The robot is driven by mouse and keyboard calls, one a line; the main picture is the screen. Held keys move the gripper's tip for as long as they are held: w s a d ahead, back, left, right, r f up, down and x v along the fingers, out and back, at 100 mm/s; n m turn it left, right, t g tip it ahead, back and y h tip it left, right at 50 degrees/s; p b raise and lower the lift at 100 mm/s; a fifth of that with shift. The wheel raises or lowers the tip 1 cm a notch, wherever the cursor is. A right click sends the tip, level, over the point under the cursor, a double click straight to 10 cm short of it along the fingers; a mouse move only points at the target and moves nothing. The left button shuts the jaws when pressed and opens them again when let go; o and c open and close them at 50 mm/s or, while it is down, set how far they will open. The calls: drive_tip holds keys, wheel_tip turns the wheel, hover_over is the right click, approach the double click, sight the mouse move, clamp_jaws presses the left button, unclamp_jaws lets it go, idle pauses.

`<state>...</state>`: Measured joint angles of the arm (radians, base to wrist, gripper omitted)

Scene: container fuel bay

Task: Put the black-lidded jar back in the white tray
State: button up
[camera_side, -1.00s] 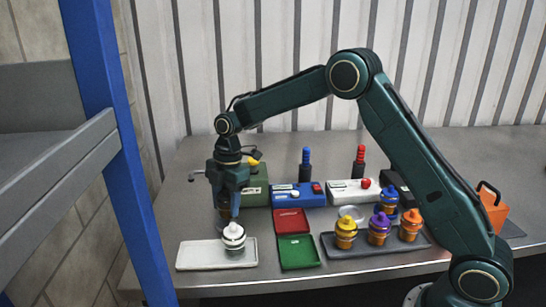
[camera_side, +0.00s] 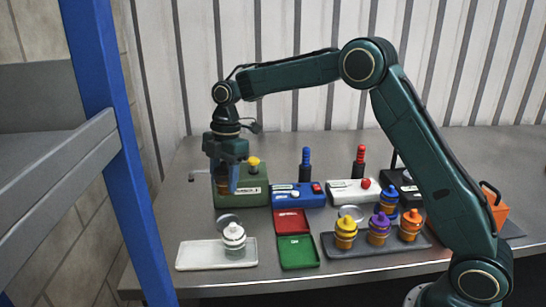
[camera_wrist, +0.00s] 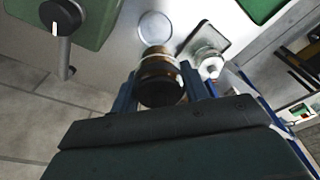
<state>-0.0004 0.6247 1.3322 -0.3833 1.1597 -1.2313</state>
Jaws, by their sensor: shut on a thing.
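My gripper (camera_side: 224,186) is shut on the black-lidded jar, raised above the bench in front of the green box. In the wrist view the jar (camera_wrist: 158,80) sits between the fingers, with a dark lid and amber-brown glass. In the side view the fingers mostly hide it. The white tray (camera_side: 192,257) lies at the front left of the bench, below my gripper and nearer the camera. A white-lidded jar (camera_side: 234,238) stands at its right end. The left part of the tray is bare.
A clear round disc (camera_side: 227,218) lies behind the tray. The green box (camera_side: 256,186) with a yellow knob stands close behind my gripper. Red (camera_side: 292,222) and green (camera_side: 298,252) trays lie right of the white one. A dark tray (camera_side: 372,249) holds several colourful jars.

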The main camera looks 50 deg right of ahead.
drive_tip(key=s+a+f, duration=0.2)
drive_tip(key=s+a, duration=0.1)
drive_tip(key=a, duration=0.9)
drive_tip(key=shift+a+f, duration=0.15)
drive_tip(key=shift+f, duration=3.7)
drive_tip(key=shift+f, duration=0.15)
drive_tip(key=o, duration=1.1)
drive_tip(key=shift+c, duration=0.2)
wheel_tip(320, 180, up, 12)
drive_tip(key=d, duration=0.1)
drive_tip(key=shift+d, duration=0.4)
